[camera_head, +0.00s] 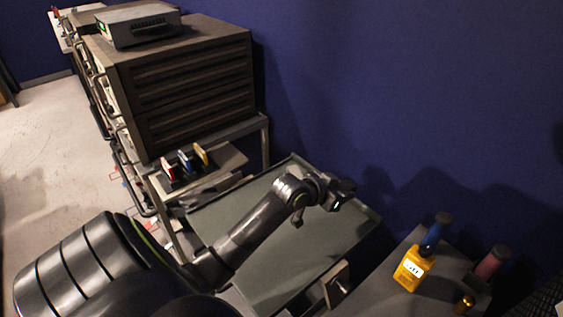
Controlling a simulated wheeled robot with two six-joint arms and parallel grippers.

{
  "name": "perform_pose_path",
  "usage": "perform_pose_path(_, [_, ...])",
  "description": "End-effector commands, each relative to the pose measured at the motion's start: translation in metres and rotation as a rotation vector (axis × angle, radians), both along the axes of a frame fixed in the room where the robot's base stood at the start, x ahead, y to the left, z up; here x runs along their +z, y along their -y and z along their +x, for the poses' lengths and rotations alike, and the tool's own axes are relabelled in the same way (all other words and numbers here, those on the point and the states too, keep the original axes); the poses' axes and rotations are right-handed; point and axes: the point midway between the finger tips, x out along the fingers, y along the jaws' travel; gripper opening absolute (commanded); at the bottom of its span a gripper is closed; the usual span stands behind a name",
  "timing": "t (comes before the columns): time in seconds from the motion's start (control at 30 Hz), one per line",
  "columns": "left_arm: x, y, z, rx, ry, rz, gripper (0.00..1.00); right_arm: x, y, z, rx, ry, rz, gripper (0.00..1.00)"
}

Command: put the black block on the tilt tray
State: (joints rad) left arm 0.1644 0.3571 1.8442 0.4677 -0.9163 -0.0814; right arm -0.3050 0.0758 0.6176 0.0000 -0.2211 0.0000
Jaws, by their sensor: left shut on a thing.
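The tilt tray (312,252) is a wide grey-green sloping surface with a raised rim, right of the middle of the view. My left arm reaches across it from the lower left. My left gripper (341,203) is above the far right part of the tray. It is shut on a small dark thing, which looks like the black block, but the dark fingers hide most of it. I cannot tell whether the block touches the tray. My right gripper is out of view.
Several coloured items stand on a small shelf (228,158). A blue wall closes the back.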

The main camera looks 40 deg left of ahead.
Motion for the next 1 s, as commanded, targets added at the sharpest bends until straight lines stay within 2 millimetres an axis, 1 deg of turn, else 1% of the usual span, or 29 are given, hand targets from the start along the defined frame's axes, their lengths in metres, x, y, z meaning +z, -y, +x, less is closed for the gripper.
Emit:
perform_pose_path(0.03, [0.007, -0.003, 0.008, 0.027, 0.002, 0.0, 0.12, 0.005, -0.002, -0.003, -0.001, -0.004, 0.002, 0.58])
perform_pose_path(0.1, [0.01, -0.005, 0.015, 0.055, 0.001, 0.0, 0.12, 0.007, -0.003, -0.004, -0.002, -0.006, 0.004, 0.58])
perform_pose_path(0.17, [0.007, -0.007, 0.018, 0.07, -0.001, 0.0, 0.12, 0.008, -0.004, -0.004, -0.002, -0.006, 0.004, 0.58])
perform_pose_path(0.27, [-0.009, -0.008, 0.019, 0.079, -0.006, -0.002, 0.12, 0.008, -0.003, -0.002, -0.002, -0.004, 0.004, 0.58])
perform_pose_path(0.4, [-0.036, -0.008, 0.019, 0.08, -0.004, -0.001, 0.12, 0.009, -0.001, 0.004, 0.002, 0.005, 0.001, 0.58])
perform_pose_path(0.63, [-0.059, -0.008, 0.019, 0.078, -0.001, -0.001, 0.12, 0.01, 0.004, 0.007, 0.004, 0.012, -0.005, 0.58])
perform_pose_path(0.8, [-0.083, -0.008, 0.019, 0.079, -0.001, 0.0, 0.12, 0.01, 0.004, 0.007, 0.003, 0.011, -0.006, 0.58])
perform_pose_path(0.9, [-0.09, -0.008, 0.019, 0.079, 0.001, 0.001, 0.12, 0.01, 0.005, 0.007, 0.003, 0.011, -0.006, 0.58])
perform_pose_path(1.0, [-0.09, -0.008, 0.019, 0.079, 0.002, 0.001, 0.12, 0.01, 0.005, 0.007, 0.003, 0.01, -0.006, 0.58])
